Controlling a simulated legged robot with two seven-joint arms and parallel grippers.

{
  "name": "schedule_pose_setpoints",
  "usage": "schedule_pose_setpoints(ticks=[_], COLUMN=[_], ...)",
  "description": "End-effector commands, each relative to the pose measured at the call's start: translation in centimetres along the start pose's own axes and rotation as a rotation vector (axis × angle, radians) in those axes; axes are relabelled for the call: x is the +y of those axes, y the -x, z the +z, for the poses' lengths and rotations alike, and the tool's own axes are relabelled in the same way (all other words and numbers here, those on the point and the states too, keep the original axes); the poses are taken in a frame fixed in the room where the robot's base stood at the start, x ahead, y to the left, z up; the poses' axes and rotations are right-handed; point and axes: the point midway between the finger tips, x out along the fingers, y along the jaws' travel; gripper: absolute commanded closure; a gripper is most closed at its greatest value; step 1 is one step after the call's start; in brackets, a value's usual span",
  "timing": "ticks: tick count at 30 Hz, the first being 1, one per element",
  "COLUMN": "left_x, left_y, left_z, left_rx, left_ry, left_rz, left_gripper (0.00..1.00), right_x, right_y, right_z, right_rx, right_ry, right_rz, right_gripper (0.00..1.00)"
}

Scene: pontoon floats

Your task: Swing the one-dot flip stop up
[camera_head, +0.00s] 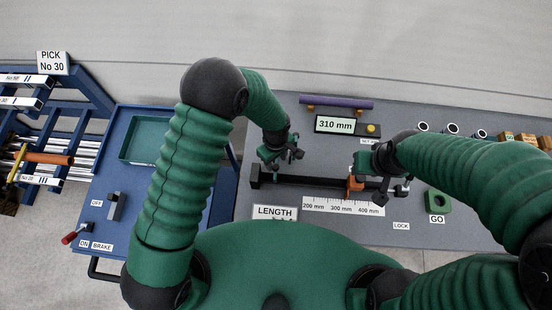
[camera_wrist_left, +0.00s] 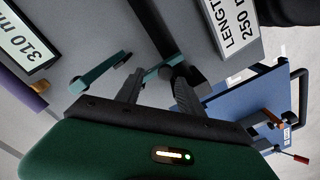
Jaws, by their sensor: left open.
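Two teal flip stops show in the left wrist view: one (camera_wrist_left: 98,74) lies out to the left of my left gripper, the other (camera_wrist_left: 165,68) is between or just beyond its fingers, beside the black rail (camera_wrist_left: 152,22). I cannot make out dots on either. My left gripper (camera_head: 284,158) is open above the left part of the rail (camera_head: 318,182); its fingers also show in the left wrist view (camera_wrist_left: 158,80). Whether they touch the stop I cannot tell. In the head view the gripper hides most of the stops. My right gripper (camera_head: 380,185) is beside the orange stop (camera_head: 354,185); its jaws are unclear.
A 310 mm display (camera_head: 335,125) stands behind the rail, with a purple bar (camera_head: 337,102) behind it. A LENGTH sign (camera_head: 274,213) and a scale (camera_head: 343,206) lie in front. A green GO block (camera_head: 438,201) is at the right, a blue bench (camera_head: 103,204) at the left.

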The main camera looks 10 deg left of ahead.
Motion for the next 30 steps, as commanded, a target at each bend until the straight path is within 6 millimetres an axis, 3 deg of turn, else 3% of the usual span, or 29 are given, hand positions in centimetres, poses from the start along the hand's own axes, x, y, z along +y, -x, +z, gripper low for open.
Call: schedule_pose_setpoints(ticks=[6,13,23,30], left_x=[-0.1,0.0,0.1,0.1], left_y=[-1.9,-2.2,-2.1,-2.0], left_z=[0.2,0.0,0.1,0.1], left_rx=[0.002,0.0,0.001,0.002], left_ry=[-0.002,-0.001,-0.001,-0.002], left_rz=[0.002,0.0,0.003,0.003], left_gripper=[0.55,0.55,0.99,1.0], right_x=[0.0,0.0,0.0,0.0], right_y=[0.7,0.6,0.6,0.6], right_z=[-0.1,-0.1,-0.1,-0.1], right_rx=[0.0,0.0,0.0,0.0], right_ry=[0.0,0.0,0.0,0.0], right_rz=[0.0,0.0,0.0,0.0], right_gripper=[0.64,0.64,0.64,0.64])
